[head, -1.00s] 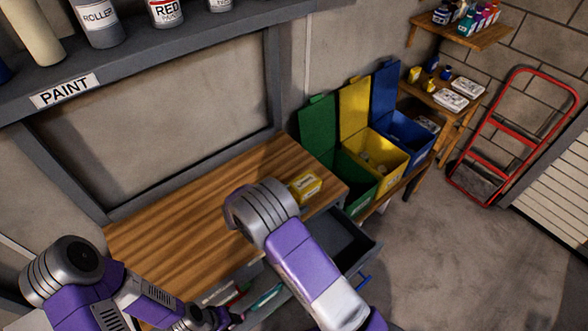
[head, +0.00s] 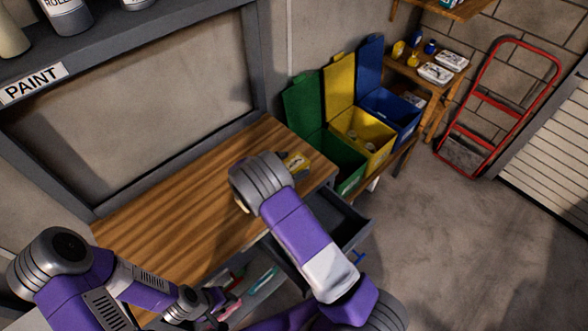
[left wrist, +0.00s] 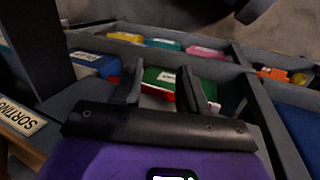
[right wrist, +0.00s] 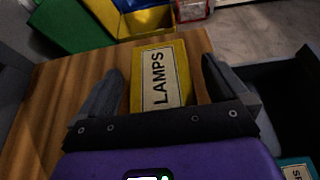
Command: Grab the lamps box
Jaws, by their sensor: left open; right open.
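The lamps box (head: 297,164) is small and yellow. It lies near the right end of the wooden worktop (head: 170,215), partly hidden by my right arm in the head view. In the right wrist view the lamps box (right wrist: 172,60) shows its white LAMPS label. My right gripper (right wrist: 155,88) is open, with one finger on each side of the box's near part and visible gaps.
An open drawer (head: 340,222) juts out under the worktop's right end. Green, yellow and blue bins (head: 345,178) with raised lids stand beyond it.

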